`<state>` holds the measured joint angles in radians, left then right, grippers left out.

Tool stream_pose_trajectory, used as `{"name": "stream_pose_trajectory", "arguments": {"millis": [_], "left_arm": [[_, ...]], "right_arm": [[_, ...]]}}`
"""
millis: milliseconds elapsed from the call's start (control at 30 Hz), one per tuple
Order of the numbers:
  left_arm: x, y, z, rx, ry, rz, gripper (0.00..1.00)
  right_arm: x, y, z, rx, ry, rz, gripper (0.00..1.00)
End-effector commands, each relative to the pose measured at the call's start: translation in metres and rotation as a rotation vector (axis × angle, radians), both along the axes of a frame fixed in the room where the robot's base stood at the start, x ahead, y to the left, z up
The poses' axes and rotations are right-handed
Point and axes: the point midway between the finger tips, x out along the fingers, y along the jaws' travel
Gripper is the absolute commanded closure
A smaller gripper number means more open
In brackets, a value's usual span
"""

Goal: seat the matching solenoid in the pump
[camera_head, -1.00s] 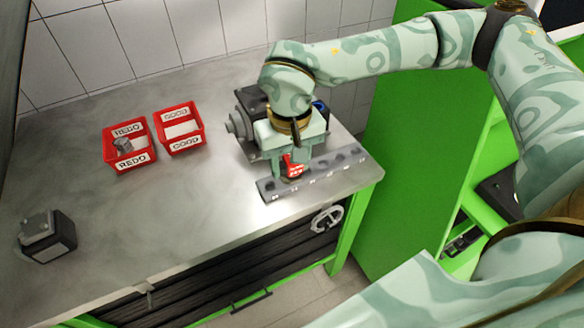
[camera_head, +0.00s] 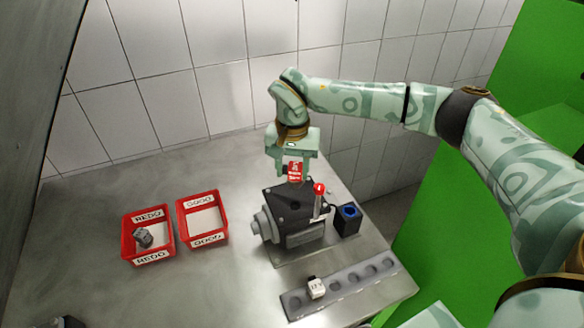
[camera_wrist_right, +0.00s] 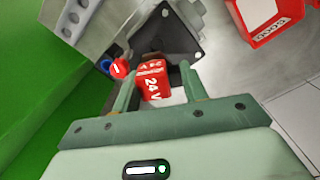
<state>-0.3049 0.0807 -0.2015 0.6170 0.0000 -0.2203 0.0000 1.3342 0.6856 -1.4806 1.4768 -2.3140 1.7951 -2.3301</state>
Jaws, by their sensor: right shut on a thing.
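My right gripper (camera_head: 294,160) is shut on a red solenoid (camera_head: 295,174) and holds it above the back of the dark pump (camera_head: 290,212). In the right wrist view, the red solenoid (camera_wrist_right: 152,82) reads "24 V" and sits between the fingers of my right gripper (camera_wrist_right: 159,72). The pump's dark housing (camera_wrist_right: 178,38) lies beyond it. A white solenoid (camera_head: 316,288) stands in the grey slotted rack (camera_head: 345,290) in front of the pump. The solenoid's lower end and any gap to the pump cannot be judged clearly. My left gripper is out of view.
A red-knobbed lever (camera_head: 319,189) rises at the pump's right side. A black box with a blue top (camera_head: 347,220) stands right of it. The red REDO bin (camera_head: 127,243) holds a grey part; the red GOOD bin (camera_head: 183,222) looks empty. Tiled wall behind.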

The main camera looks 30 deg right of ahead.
Motion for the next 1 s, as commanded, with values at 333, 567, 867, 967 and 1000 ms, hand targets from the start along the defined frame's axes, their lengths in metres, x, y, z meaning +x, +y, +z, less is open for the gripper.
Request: {"name": "stream_pose_trajectory", "arguments": {"millis": [333,567,867,967,1000], "left_arm": [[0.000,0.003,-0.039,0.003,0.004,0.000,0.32],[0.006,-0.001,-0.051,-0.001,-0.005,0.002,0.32],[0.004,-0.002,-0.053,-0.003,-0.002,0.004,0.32],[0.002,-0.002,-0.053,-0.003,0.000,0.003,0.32],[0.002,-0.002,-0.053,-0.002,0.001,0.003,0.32]], "right_arm": [[0.000,0.000,-0.042,0.001,0.001,0.001,0.73],[0.000,0.000,-0.062,-0.001,0.001,0.000,0.73],[0.000,0.000,-0.070,-0.001,-0.001,0.000,0.73],[0.000,0.000,-0.070,0.000,-0.001,0.000,0.73],[0.000,0.000,-0.070,0.000,-0.001,0.000,0.73]]}}
